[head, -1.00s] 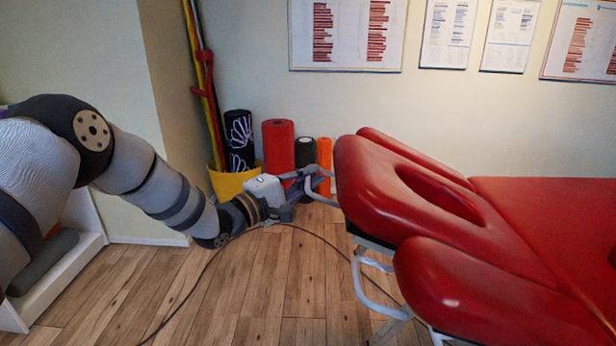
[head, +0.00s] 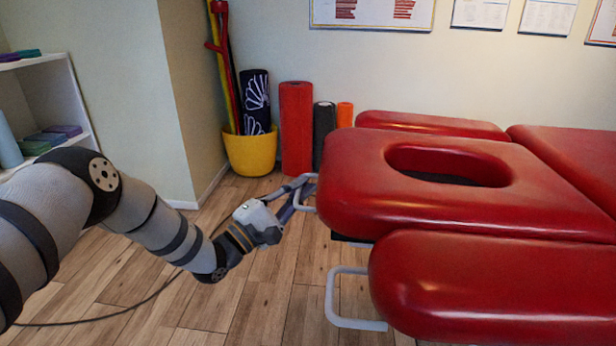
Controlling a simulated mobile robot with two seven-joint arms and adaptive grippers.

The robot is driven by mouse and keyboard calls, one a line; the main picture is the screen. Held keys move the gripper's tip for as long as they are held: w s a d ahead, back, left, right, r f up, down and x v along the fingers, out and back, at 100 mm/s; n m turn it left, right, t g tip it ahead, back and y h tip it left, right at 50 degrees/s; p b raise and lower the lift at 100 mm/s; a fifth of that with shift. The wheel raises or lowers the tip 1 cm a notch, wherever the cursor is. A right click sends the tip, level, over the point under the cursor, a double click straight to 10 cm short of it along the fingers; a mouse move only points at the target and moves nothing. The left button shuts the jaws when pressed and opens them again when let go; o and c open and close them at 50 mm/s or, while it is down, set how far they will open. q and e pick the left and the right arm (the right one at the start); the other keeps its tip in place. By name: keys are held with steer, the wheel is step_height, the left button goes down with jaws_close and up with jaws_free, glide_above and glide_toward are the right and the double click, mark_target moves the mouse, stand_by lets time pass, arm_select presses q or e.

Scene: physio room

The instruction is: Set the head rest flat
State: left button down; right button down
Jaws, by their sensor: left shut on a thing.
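The red padded head rest (head: 350,181) with its oval face hole is at the right of the head view. Its top looks about level with the red table section (head: 575,150) behind it. A light metal bar (head: 304,192) sticks out from its front end. My left gripper (head: 303,188) is shut on this bar, just left of the head rest. The exact finger contact is small and partly hidden. My right gripper is not in view.
Red arm pads flank the head rest, one near (head: 480,285) and one far (head: 430,123). A white metal loop (head: 345,322) hangs below the near pad. A yellow bucket (head: 250,153) and upright rolls (head: 296,130) stand by the wall. A cable lies on the wood floor.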

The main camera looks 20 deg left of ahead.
arm_select(q)
step_height(320, 180, down, 3)
steer(key=shift+r+b, duration=0.1)
steer(key=shift+b, duration=0.4)
steer(key=c, duration=1.7)
jaws_free()
steer(key=shift+r, duration=0.1)
steer(key=v, duration=1.2)
